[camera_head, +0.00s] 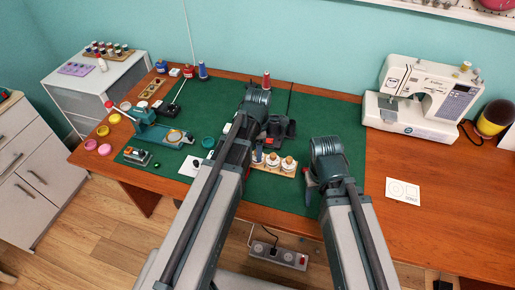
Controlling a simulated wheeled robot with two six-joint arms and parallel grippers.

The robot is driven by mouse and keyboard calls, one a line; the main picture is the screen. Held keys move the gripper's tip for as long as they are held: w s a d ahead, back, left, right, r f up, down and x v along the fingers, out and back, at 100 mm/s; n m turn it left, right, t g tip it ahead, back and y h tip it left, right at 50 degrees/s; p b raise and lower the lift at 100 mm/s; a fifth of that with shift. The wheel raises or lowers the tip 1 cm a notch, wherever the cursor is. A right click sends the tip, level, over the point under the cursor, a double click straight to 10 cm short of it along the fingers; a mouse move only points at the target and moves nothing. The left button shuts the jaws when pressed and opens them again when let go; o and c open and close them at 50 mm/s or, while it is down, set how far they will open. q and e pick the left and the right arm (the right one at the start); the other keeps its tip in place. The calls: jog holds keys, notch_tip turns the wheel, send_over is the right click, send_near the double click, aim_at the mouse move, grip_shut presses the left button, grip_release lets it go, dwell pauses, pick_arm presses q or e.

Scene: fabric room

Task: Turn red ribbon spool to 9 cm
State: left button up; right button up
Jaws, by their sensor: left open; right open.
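A small red spool-shaped thing (266,80) stands upright at the back of the green mat, just beyond my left arm. Another small red item (188,71) sits at the back left. I cannot tell which of them is the red ribbon spool, and no 9 cm mark is readable. My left gripper (280,128) is open over the middle of the mat, in front of the red spool-shaped thing and apart from it. My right gripper (311,186) is open near the mat's front edge, largely hidden by its own arm.
A wooden holder with white-topped jars (272,162) lies between my arms. A teal device (155,128) and small pots stand on the left. A white sewing machine (427,98) stands at the back right. The front right of the wooden table (455,215) is mostly clear.

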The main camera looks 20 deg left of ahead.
pick_arm(q)
notch_tip(320, 180, up, 14)
jog(key=p, duration=1.3)
jog(key=shift+s+d+f, duration=0.15)
jog(key=shift+s, duration=0.1)
jog(key=s+d+m, duration=0.5)
jog(key=s+m, duration=0.2)
jog(key=m, duration=0.6)
jog(key=s+d+m+y, duration=0.1)
jog(key=s+d+m, duration=0.4)
jog(key=m, duration=0.8)
jog(key=shift+s+m+g, duration=0.3)
jog(key=shift+s+m, duration=0.1)
jog(key=shift+s, duration=0.45)
